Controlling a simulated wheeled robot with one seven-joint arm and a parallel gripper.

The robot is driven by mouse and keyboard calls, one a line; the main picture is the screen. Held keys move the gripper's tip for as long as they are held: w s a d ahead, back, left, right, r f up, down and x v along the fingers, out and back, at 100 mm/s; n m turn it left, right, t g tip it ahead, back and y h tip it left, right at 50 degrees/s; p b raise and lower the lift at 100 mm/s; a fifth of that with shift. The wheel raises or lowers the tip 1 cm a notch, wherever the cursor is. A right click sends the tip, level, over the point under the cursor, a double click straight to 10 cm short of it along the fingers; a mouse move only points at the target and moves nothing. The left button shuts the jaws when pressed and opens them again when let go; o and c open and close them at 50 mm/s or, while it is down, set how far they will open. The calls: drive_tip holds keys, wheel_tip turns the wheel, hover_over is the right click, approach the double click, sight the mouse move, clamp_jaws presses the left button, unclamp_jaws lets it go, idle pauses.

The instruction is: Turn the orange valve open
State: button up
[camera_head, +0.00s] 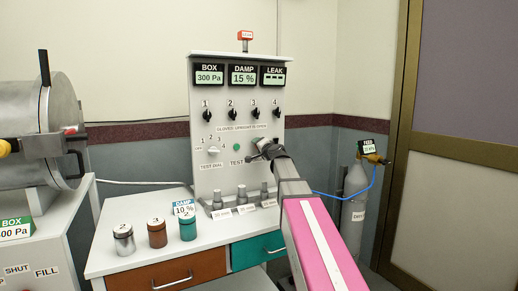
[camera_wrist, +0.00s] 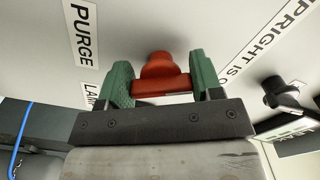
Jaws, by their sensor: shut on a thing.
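A red-orange valve knob (camera_wrist: 160,70) sticks out from the pale panel in the wrist view, close to a PURGE label. My gripper (camera_wrist: 160,76) is shut on it, with one green finger on each side of its bar-shaped handle. In the head view my gripper (camera_head: 261,147) is against the lower right of the upright panel (camera_head: 200,170). The knob is hidden there behind my gripper and arm. The angle of the handle against the panel's marks is hard to tell.
Several black knobs (camera_head: 232,114) sit above my gripper; one also shows close on the right in the wrist view (camera_wrist: 278,92). A test dial (camera_head: 213,151) and green button (camera_head: 237,147) are to the left. Canisters (camera_head: 157,233) stand on the bench. A gas bottle (camera_head: 354,200) stands right.

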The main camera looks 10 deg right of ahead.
drive_tip(key=m, duration=0.5)
drive_tip(key=shift+r+m, duration=0.1)
drive_tip(key=shift+m, duration=0.2)
idle(0.5)
drive_tip(key=o, duration=0.9)
drive_tip(key=shift+s, duration=0.1)
drive_tip(key=v, duration=1)
drive_tip(key=shift+s+d, duration=0.15)
drive_tip(key=shift+s, duration=0.15)
